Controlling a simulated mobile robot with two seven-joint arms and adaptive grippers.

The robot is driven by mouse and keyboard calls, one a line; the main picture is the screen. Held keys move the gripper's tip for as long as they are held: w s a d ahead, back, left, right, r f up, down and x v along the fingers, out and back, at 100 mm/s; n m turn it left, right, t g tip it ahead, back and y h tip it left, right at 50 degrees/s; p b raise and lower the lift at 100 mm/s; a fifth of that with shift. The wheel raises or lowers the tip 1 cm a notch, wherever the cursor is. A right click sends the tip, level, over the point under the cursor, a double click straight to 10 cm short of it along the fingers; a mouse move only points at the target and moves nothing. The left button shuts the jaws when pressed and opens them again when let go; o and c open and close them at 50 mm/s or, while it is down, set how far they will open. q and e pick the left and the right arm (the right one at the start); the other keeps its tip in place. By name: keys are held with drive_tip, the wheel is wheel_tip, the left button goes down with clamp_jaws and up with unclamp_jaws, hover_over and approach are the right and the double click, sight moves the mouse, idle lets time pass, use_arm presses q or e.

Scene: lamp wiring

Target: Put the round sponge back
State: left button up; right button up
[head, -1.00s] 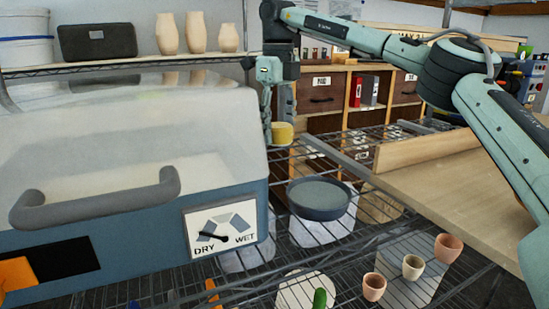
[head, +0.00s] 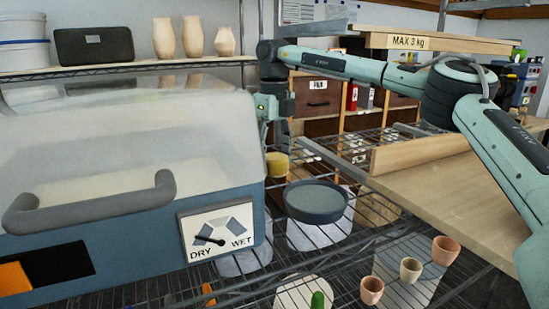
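The round yellow sponge (head: 277,164) hangs at the tips of my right gripper (head: 267,140), to the right of the box's lid edge and behind the box's corner. My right gripper points down and seems shut on it; its fingers are partly hidden by the lid and too small to see clearly. A round dark grey dish (head: 318,215) lies just right of and nearer than the sponge. I cannot tell whether the sponge touches anything below. My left gripper is not in view.
The blue-grey box with a clear lid (head: 110,120) and a DRY/WET dial (head: 217,232) fills the left. Small clay pots (head: 411,270) stand at the lower right. A wooden board (head: 460,190) lies at right over the wire shelf (head: 300,160).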

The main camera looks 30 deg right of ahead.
sight(274, 156)
drive_tip(key=shift+o, duration=0.6)
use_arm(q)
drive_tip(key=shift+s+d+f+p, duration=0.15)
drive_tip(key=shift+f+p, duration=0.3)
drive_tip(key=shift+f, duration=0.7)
use_arm(e)
wheel_tip(274, 156, up, 12)
drive_tip(key=shift+r, duration=0.15)
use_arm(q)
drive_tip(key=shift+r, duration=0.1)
